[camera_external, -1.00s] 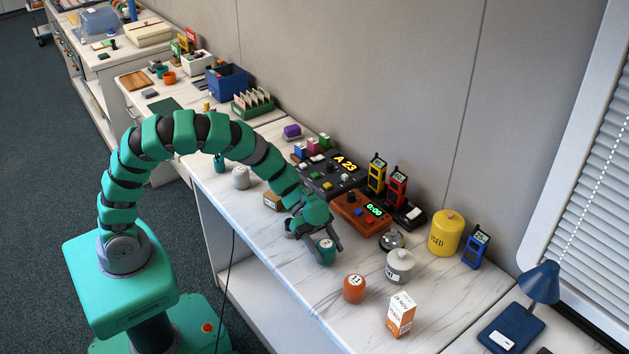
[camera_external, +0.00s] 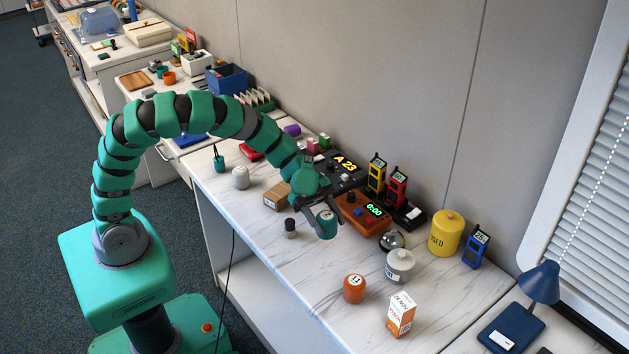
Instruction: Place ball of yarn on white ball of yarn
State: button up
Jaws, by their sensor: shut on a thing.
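My gripper (camera_external: 322,208) is shut on a small teal ball of yarn (camera_external: 327,227) with a pale round patch. It holds the ball in the air over the front half of the worktop. A whitish round thing (camera_external: 240,178) stands on the worktop to the left, near the front edge; it may be the white ball of yarn, but it is too small to be sure. It is well apart from my gripper. An orange round thing (camera_external: 354,288) with a pale label, like the held one in shape, sits to the lower right.
A cardboard box (camera_external: 277,195) and a small dark-topped jar (camera_external: 290,228) stand left of my gripper. A brown timer box (camera_external: 360,212), bell (camera_external: 391,240), lidded grey pot (camera_external: 400,265), yellow canister (camera_external: 445,233) and carton (camera_external: 401,315) stand to the right. The front middle is clear.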

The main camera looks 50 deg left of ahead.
jog(key=s+a+f+n+t+p, duration=0.1)
jog(key=s+a+f+t+p, duration=0.1)
jog(key=a, duration=2.4)
jog(key=s+a+r+n+t+p, duration=0.2)
jog(key=s+a+r+n, duration=0.15)
jog(key=s+a, duration=1.25)
jog(key=b, duration=0.2)
send_over(240, 169)
jog(key=shift+f+m, duration=0.45)
jog(key=shift+f, duration=0.1)
jog(key=shift+f+b, duration=0.6)
jog(key=shift+f, duration=1.25)
jog(key=shift+r, duration=0.1)
